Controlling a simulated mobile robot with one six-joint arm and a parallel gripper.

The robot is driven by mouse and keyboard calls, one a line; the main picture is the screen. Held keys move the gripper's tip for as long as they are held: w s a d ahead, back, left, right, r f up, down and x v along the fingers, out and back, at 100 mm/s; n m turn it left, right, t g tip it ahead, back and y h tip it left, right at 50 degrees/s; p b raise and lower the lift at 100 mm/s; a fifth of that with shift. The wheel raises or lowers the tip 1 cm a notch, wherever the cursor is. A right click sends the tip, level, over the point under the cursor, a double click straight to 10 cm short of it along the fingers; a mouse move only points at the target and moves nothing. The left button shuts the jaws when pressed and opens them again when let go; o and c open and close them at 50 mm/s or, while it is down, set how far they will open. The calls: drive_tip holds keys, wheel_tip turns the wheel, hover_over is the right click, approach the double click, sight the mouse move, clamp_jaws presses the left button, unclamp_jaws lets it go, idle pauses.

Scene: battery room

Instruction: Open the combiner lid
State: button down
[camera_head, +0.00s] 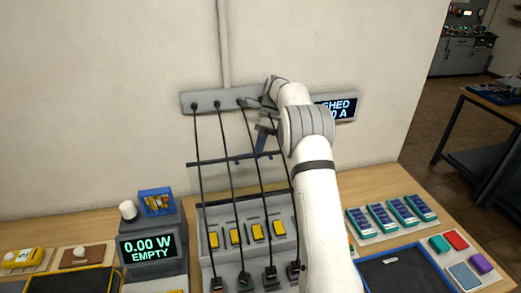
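The combiner appears to be the grey box (255,214) on the bench, with a row of yellow switches (257,232) showing in it. A thin dark bar (222,160) runs across above the box, in front of the wall. It may be the edge of a raised see-through lid, but I cannot tell. My gripper (264,136) is by the right part of this bar, just left of my white arm. It is small and partly hidden by my wrist. I cannot tell whether its fingers touch the bar or hold anything.
Several black cables hang from a grey wall strip (205,101) down across the box to plugs. A wall display (337,107) is partly behind my arm. A meter reading "0.00 W EMPTY" (149,247) stands left. Blue modules (392,215) and a dark tray (402,277) lie right.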

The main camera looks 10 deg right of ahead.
drive_tip(key=shift+f, duration=0.5)
drive_tip(key=c, duration=1.9)
unclamp_jaws()
drive_tip(key=o, duration=0.3)
drive_tip(key=shift+w+a, duration=0.1)
drive_tip(key=shift+w, duration=0.15)
drive_tip(key=shift+o, duration=0.7)
drive_tip(key=shift+s+r, duration=0.1)
drive_tip(key=shift+r, duration=0.1)
drive_tip(key=shift+r, duration=0.1)
